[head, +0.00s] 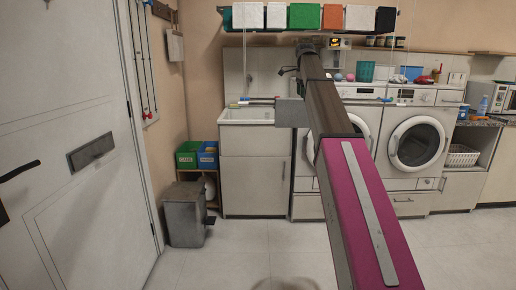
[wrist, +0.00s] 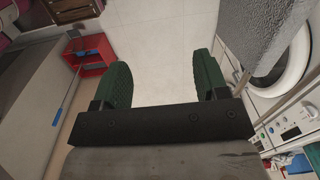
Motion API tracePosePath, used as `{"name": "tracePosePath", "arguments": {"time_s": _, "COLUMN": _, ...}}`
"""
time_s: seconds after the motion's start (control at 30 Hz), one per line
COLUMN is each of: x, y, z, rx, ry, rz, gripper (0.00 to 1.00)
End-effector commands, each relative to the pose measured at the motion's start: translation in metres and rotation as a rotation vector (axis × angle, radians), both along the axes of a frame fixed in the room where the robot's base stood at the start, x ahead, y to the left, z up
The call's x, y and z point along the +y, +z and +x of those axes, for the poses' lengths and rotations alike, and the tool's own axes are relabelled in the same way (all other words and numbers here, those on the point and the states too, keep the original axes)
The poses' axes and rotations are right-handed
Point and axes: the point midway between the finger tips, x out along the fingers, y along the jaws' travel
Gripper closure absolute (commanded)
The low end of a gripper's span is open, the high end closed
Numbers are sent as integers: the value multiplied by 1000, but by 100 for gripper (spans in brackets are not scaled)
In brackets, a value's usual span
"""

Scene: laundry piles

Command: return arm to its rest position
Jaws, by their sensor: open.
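My arm reaches forward from the bottom right of the head view towards the washing machines, with a magenta link and a darker link beyond it. My gripper (wrist: 160,72) shows in the wrist view as two green fingers spread wide apart on a dark bar. Nothing is between the fingers; pale tiled floor shows through the gap. In the head view the arm's far end is small and in front of the back wall, so the fingers cannot be made out there.
Two white front-loading machines, the right one (head: 414,142) clear, stand behind my arm. A sink cabinet (head: 254,185), grey bin (head: 184,214) and green crate (head: 187,155) are to the left. A white door (head: 75,190) fills the left. The front floor (head: 245,262) is open.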

Motion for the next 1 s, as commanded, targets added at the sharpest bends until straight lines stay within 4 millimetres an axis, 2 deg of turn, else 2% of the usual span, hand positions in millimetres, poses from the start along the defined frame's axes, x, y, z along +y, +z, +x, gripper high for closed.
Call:
{"name": "tracePosePath", "arguments": {"time_s": 0.27, "x": 1, "y": -54, "z": -10, "rx": 4, "ry": 93, "rz": -5, "gripper": 33}}
{"name": "tracePosePath", "arguments": {"time_s": 0.47, "x": 2, "y": -113, "z": -23, "rx": 9, "ry": 201, "rz": -9, "gripper": 33}}
{"name": "tracePosePath", "arguments": {"time_s": 0.77, "x": 4, "y": -251, "z": -71, "rx": 18, "ry": 480, "rz": -18, "gripper": 33}}
{"name": "tracePosePath", "arguments": {"time_s": 1.0, "x": 7, "y": -352, "z": -124, "rx": 21, "ry": 718, "rz": -26, "gripper": 33}}
